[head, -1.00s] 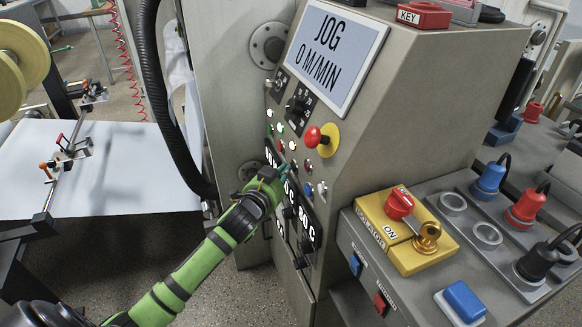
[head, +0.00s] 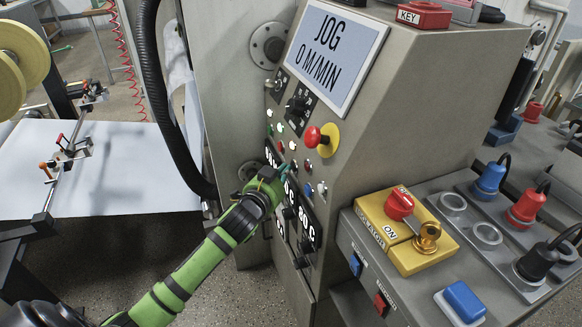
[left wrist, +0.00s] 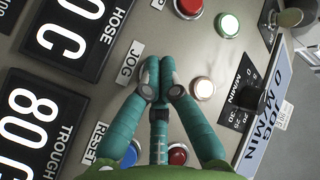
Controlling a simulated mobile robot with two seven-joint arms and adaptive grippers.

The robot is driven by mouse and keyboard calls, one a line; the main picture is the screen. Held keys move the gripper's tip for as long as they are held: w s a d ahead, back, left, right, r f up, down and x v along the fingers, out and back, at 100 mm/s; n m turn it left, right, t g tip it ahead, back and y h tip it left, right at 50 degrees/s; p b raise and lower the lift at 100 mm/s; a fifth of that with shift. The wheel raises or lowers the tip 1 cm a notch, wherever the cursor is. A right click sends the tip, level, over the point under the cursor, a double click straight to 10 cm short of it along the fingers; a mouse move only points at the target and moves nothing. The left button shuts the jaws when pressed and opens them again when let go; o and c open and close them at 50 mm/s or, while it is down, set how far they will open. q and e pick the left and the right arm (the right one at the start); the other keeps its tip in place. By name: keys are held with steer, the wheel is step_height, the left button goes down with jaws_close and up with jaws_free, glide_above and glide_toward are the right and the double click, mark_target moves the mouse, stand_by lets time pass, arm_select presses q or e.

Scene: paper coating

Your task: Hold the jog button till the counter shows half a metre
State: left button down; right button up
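My left gripper (head: 284,171) reaches up to the control panel of the grey console in the head view. In the left wrist view its teal fingers (left wrist: 160,64) are together at the tips, beside the JOG label (left wrist: 130,62). The jog button itself does not show; the fingertips cover the spot next to the label. I cannot tell whether they touch or press it. The display (head: 335,52) reads "JOG 0 M/MIN". I see no length counter with a metre reading. My right gripper is in neither view.
Near the fingers are a white lit button (left wrist: 203,88), a red button (left wrist: 178,154) and a blue button (left wrist: 126,154). A red mushroom button on a yellow base (head: 322,139) sits above right. A yellow isolator box (head: 413,254) is lower right. A white sheet (head: 120,175) lies left.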

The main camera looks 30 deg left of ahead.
arm_select(q)
steer(key=shift+s+a+p, duration=0.45)
steer(key=shift+s+a, duration=0.05)
steer(key=shift+s, duration=0.1)
steer(key=s+a+p, duration=0.2)
steer(key=s+a, duration=0.1)
steer(key=shift+s+a, duration=0.15)
steer(key=shift+s, duration=0.25)
stand_by(0.4)
